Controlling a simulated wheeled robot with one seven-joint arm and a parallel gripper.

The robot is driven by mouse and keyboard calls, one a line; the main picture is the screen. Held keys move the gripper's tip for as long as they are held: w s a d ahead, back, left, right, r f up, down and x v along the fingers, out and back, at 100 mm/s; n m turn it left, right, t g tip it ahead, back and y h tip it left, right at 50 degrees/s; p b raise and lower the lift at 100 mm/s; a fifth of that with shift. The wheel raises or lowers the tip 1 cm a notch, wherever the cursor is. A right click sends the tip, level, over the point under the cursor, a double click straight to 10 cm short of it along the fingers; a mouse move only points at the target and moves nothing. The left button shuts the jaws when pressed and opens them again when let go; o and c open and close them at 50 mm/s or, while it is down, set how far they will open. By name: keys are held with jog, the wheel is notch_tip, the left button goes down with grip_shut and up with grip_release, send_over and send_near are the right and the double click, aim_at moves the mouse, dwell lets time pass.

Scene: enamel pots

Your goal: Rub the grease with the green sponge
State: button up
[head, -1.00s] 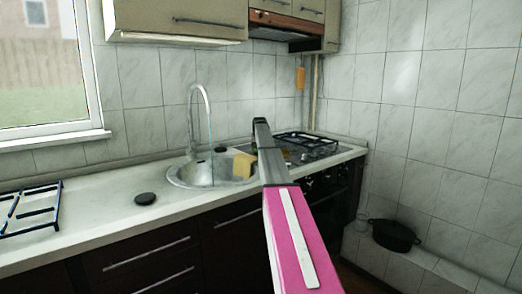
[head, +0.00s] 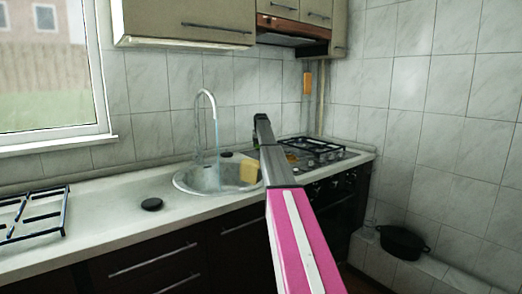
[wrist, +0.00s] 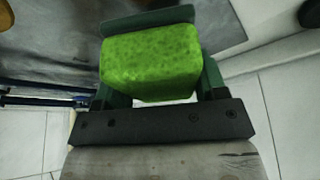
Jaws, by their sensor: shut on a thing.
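The green sponge (wrist: 150,62) is a bright green block in the wrist view. My gripper (wrist: 155,78) is shut on it, with dark green fingers at its two sides. In the head view my pink and grey arm reaches out toward the hob (head: 350,157), and its grey end hides my gripper and most of the hob's left side. A small orange-brown patch (head: 292,157) shows on the hob beside my arm; I cannot tell whether it is the grease. A grey surface lies beyond the sponge in the wrist view; contact with it cannot be told.
A round sink (head: 205,183) with a tap (head: 207,100) running water is left of my arm. A yellow block (head: 250,171) is at its right edge. Black pan grates (head: 322,146) stand on the hob. A dark pot (head: 402,242) stands on a low tiled ledge. A dark disc (head: 152,204) lies on the counter.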

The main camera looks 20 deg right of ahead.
jog(key=shift+r, duration=1.85)
jog(key=s+a, duration=0.9)
jog(key=s, duration=0.8)
jog(key=s+a, duration=0.9)
jog(key=s, duration=0.8)
jog(key=s+a, duration=0.9)
jog(key=s, duration=0.8)
jog(key=shift+a, duration=0.15)
